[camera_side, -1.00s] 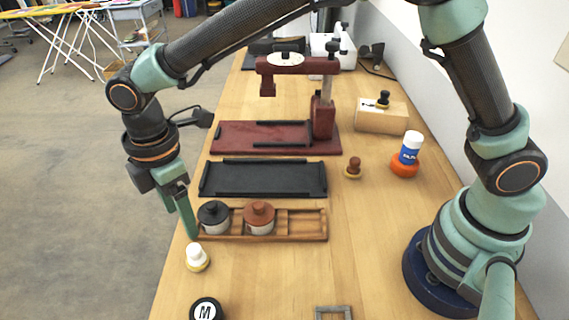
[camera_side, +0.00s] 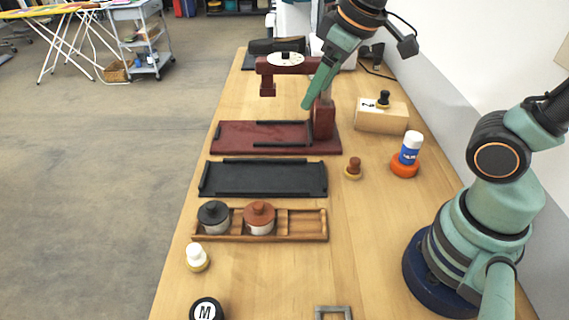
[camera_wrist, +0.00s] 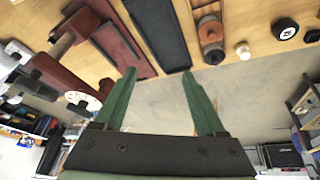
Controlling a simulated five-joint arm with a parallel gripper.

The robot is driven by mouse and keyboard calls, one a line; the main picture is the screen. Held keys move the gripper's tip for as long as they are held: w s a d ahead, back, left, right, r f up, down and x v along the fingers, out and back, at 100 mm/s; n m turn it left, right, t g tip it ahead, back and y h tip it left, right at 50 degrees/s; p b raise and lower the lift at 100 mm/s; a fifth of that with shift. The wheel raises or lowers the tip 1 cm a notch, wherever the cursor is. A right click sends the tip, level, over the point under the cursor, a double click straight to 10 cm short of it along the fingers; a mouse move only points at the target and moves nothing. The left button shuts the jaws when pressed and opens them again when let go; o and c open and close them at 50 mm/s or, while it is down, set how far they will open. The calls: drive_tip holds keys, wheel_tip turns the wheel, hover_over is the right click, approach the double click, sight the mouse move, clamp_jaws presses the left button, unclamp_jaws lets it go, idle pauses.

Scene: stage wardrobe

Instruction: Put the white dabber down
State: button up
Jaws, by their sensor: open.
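The white dabber (camera_side: 196,257) stands upright on the bench near its left edge, in front of the wooden rack, with nothing touching it. Its white knob sits on a yellowish base. It also shows in the wrist view (camera_wrist: 243,50), small and far from the fingers. My gripper (camera_side: 308,106) is raised in the side view, in front of the dark red press, well away from the dabber. In the wrist view the two green fingers (camera_wrist: 158,88) are spread apart with nothing between them.
The wooden rack (camera_side: 313,238) holds a black-lidded jar (camera_side: 214,215) and a brown-lidded jar (camera_side: 259,218). A black tray (camera_side: 263,178) lies behind it. The dark red press (camera_side: 322,119) stands farther back. A black round item marked M (camera_side: 206,311) is at the front.

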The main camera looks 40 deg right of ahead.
drive_tip(key=s+d+m, duration=0.2)
drive_tip(key=d, duration=0.1)
drive_tip(key=s+d+m+t, duration=0.1)
drive_tip(key=shift+s+d+f+h, duration=0.1)
drive_tip(key=shift+d+f+h, duration=0.05)
drive_tip(key=shift+f+h, duration=0.2)
idle(1.0)
